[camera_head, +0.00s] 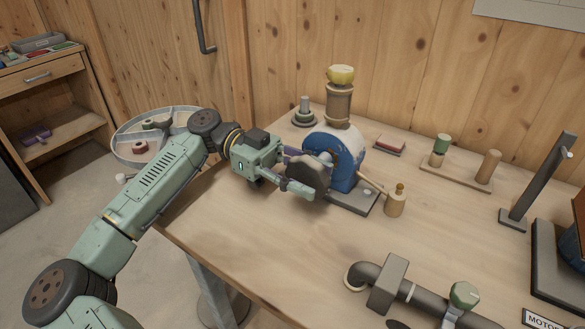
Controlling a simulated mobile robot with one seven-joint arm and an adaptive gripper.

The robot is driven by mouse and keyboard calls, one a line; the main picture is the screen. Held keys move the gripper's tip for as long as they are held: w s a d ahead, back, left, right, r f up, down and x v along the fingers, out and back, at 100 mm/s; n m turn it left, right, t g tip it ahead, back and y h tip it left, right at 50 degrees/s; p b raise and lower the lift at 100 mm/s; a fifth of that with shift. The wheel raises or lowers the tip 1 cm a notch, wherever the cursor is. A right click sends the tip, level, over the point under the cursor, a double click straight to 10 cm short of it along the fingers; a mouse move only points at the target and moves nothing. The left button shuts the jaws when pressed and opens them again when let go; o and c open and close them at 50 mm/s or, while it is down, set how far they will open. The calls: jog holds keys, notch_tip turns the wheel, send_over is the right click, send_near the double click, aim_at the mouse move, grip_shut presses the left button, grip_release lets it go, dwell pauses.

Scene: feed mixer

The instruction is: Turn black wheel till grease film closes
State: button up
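A small blue machine (347,158) with a silver hub stands on a dark base plate (354,198) on the workbench. A dark round wheel (312,175) shows at its left side, partly hidden by my gripper. My gripper (303,181) comes in from the left at the wheel. One pale green finger lies across the wheel's near side. The other finger is not clearly visible, and I cannot tell whether the fingers touch the wheel's rim. A grease film is too small or hidden to make out.
A brown cylinder with a yellow cap (340,97) stands behind the machine. A small wooden bottle (395,201) is close on its right. A pipe with a green knob (464,294) lies at the front right. The bench's left front is clear.

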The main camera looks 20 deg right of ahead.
jog(key=v, duration=1.1)
jog(key=shift+w+a, duration=0.15)
jog(key=shift+r, duration=0.1)
